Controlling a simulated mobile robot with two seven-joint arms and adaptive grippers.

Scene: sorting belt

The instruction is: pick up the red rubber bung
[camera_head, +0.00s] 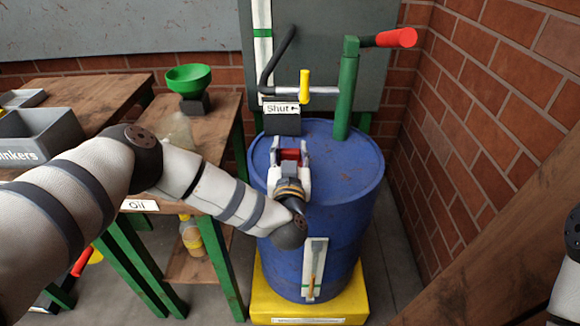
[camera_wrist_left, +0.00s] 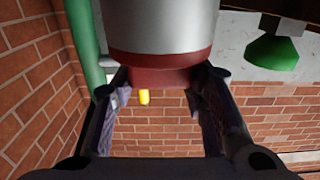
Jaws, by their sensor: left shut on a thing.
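The red rubber bung (camera_head: 290,155) shows in the head view between the fingers of my left gripper (camera_head: 289,160), over the top of the blue barrel (camera_head: 345,178). My left gripper is shut on it. In the left wrist view, which is upside down, the dark red bung (camera_wrist_left: 160,76) sits between both fingers. A pale grey cylinder (camera_wrist_left: 163,22) adjoins its wider band. I cannot tell whether the bung is in the barrel's opening or clear of it. My right gripper is out of view.
Behind the gripper stand a sign reading "Shut" (camera_head: 282,108), a yellow-handled tap (camera_head: 304,84) and a green post (camera_head: 346,95) with a red handle (camera_head: 396,38). A green funnel (camera_head: 188,78) is to the left. A brick wall (camera_head: 490,120) closes off the right.

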